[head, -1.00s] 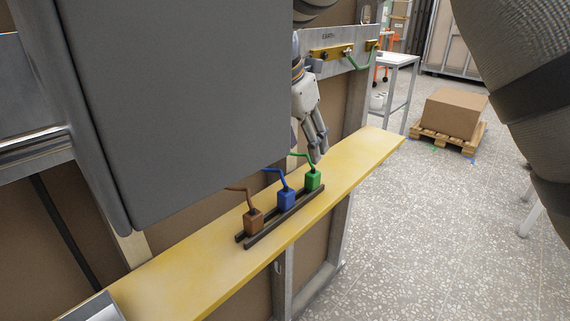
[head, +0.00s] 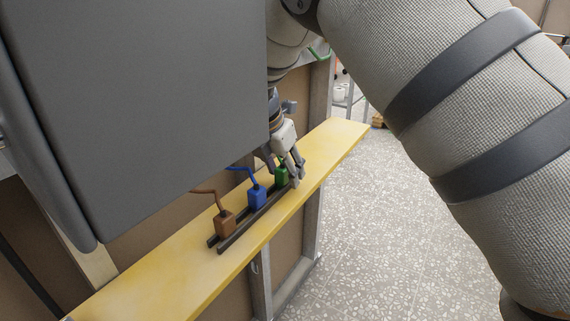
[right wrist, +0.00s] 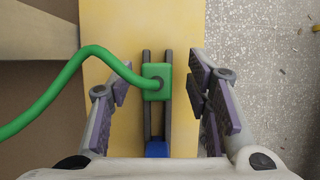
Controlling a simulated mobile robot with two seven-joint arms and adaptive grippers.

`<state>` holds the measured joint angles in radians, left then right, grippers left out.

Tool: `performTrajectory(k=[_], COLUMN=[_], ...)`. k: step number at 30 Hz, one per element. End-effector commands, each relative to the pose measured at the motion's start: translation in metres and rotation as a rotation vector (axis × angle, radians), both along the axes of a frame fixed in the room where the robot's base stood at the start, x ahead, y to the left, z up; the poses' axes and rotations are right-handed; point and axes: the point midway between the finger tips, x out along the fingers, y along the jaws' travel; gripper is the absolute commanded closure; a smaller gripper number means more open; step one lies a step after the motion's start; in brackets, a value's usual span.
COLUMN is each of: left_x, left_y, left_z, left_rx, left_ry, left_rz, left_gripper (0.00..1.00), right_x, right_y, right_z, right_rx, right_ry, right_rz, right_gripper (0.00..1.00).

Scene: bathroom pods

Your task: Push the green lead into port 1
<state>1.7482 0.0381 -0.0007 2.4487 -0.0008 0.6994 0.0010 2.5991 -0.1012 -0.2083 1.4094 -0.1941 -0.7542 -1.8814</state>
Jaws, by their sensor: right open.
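The green lead (head: 281,176) stands as a small green block at the far end of a dark rail rack (head: 238,232) on the yellow shelf. In the right wrist view the green lead (right wrist: 157,80) has its green cable running off to the left. My right gripper (head: 291,172) is down at the green lead. In the right wrist view my right gripper (right wrist: 158,105) is open, with one finger on each side of the lead and gaps between. Port 1 cannot be made out in these views. My left gripper is not in view.
A blue lead (head: 257,197) and a brown lead (head: 225,224) stand in the same rack, nearer me. The yellow shelf (head: 160,273) is otherwise clear. A large dark grey panel (head: 135,100) blocks the left side of the view.

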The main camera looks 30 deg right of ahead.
Motion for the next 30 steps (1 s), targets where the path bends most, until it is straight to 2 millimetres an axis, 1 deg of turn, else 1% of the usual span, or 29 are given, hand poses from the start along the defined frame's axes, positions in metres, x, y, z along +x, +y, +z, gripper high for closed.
performTrajectory(k=[2, 5, 6, 8, 9, 17, 20, 23, 25, 26, 30], left_x=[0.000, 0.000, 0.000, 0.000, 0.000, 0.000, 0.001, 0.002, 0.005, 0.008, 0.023], left_y=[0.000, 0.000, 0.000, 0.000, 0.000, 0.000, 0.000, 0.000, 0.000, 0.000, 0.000], left_z=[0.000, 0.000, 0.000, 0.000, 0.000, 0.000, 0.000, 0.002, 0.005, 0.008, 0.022], left_rx=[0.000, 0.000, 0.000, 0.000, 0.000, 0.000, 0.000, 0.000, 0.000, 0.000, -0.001], left_ry=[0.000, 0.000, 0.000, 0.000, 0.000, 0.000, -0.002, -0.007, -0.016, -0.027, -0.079], left_rz=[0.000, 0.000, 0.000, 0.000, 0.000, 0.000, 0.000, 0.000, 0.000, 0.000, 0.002], left_gripper=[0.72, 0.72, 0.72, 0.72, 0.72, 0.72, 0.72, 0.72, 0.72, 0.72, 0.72], right_x=[0.000, 0.000, 0.000, 0.000, 0.000, 0.000, 0.001, 0.001, -0.001, -0.007, -0.035], right_y=[0.000, 0.000, 0.000, 0.000, 0.000, 0.000, 0.001, 0.001, 0.002, 0.006, 0.028], right_z=[0.000, 0.000, 0.000, 0.000, 0.000, 0.001, 0.007, 0.022, 0.040, 0.049, 0.096], right_rx=[0.000, 0.000, 0.000, 0.000, 0.000, 0.000, 0.001, 0.002, 0.001, 0.001, 0.000], right_ry=[0.000, 0.000, 0.000, 0.000, 0.000, 0.000, -0.002, -0.005, -0.007, -0.010, -0.020], right_rz=[0.000, 0.000, 0.000, 0.000, 0.000, 0.000, 0.000, 0.000, 0.002, 0.002, 0.002], right_gripper=[0.55, 0.75, 0.84, 0.98, 1.00, 1.00, 1.00, 1.00, 1.00, 1.00, 1.00])
